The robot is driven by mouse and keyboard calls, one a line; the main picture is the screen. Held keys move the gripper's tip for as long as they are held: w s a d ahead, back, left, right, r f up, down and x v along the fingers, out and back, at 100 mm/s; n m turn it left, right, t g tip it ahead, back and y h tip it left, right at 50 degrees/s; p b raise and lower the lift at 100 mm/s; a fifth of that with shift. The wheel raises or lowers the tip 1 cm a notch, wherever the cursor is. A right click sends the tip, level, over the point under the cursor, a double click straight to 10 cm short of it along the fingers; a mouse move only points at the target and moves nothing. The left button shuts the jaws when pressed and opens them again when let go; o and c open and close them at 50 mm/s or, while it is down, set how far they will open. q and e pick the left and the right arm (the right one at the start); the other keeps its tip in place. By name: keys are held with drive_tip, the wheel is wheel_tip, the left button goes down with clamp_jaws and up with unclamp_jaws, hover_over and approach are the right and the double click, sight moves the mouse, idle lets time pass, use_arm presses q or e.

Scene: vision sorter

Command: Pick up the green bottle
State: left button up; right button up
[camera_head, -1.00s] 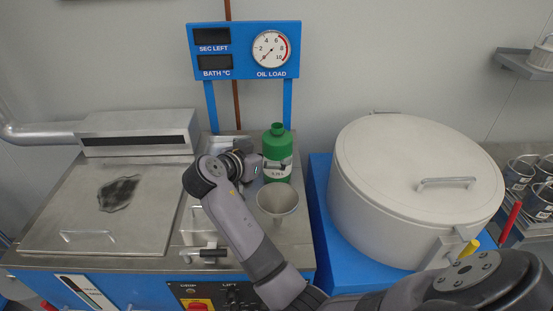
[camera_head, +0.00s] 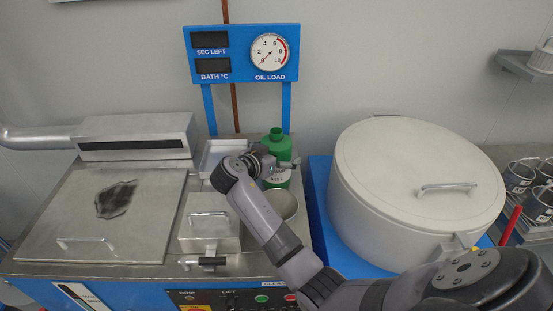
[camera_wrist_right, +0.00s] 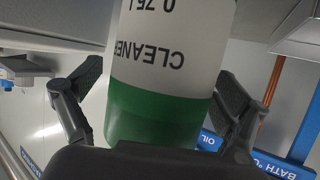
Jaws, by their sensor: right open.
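The green bottle (camera_head: 277,146) stands upright on the steel worktop, behind a metal funnel-shaped cup (camera_head: 284,204). It has a white label, and the label reads CLEANER in the right wrist view (camera_wrist_right: 160,110). In the right wrist view the bottle lies between the two spread fingers of the gripper (camera_wrist_right: 155,100), with a visible gap on both sides. My left gripper is not in view.
A large white lidded drum (camera_head: 385,190) stands close to the right. A steel box with a handle (camera_head: 208,237) and a shallow tray (camera_head: 213,150) are left of my arm. A blue display panel (camera_head: 243,53) rises behind the bottle.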

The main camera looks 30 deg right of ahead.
drive_tip(key=shift+a, duration=0.1)
drive_tip(key=shift+c, duration=0.3)
drive_tip(key=c, duration=2)
drive_tip(key=shift+w+r, duration=0.1)
